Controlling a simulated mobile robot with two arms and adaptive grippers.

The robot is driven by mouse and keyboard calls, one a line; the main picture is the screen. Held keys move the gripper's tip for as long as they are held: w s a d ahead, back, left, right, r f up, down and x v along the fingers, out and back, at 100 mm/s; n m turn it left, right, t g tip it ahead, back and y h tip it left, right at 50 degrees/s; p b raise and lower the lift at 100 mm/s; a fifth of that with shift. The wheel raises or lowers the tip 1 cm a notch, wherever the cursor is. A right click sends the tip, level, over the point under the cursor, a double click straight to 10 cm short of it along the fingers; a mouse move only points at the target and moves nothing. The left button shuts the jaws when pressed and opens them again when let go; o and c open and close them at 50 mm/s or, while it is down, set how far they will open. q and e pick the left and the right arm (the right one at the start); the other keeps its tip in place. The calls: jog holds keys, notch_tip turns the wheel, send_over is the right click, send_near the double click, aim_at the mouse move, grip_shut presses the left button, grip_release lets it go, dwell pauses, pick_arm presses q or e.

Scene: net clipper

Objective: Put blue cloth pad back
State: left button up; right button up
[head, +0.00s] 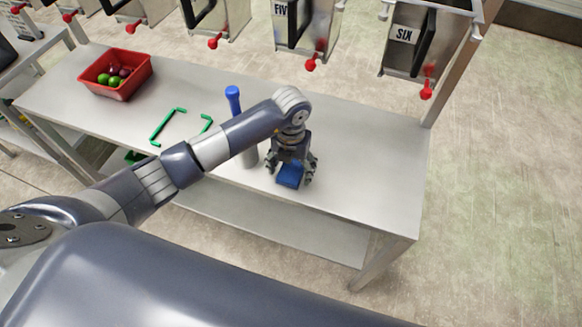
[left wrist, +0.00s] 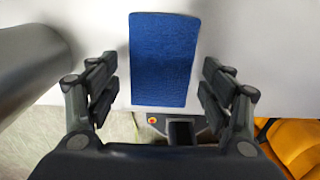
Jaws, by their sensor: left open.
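The blue cloth pad (head: 289,176) lies on the grey table (head: 365,160) near its front edge. In the left wrist view the pad (left wrist: 164,60) is a flat blue rectangle, centred between the fingers. My left gripper (head: 291,170) points down over the pad, partly covering it in the head view. Its fingers (left wrist: 160,75) are open, one on each side of the pad and apart from it in the left wrist view. Whether the fingertips touch the table cannot be told. My right gripper is not in view.
A blue-topped bottle-like object (head: 233,97) stands just left of the gripper, partly behind my arm. Green corner marks (head: 167,125) outline a patch of table farther left. A red bin (head: 122,88) with round items sits beyond. Boxes with red knobs hang along the back; table right is clear.

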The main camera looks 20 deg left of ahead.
aim_at(291, 171)
pick_arm(q)
jog(key=shift+r, duration=0.3)
notch_tip(291, 171, up, 6)
jog(key=shift+r+b, duration=0.1)
jog(key=shift+b, duration=0.55)
jog(key=shift+r, duration=0.5)
jog(key=shift+d, duration=0.1)
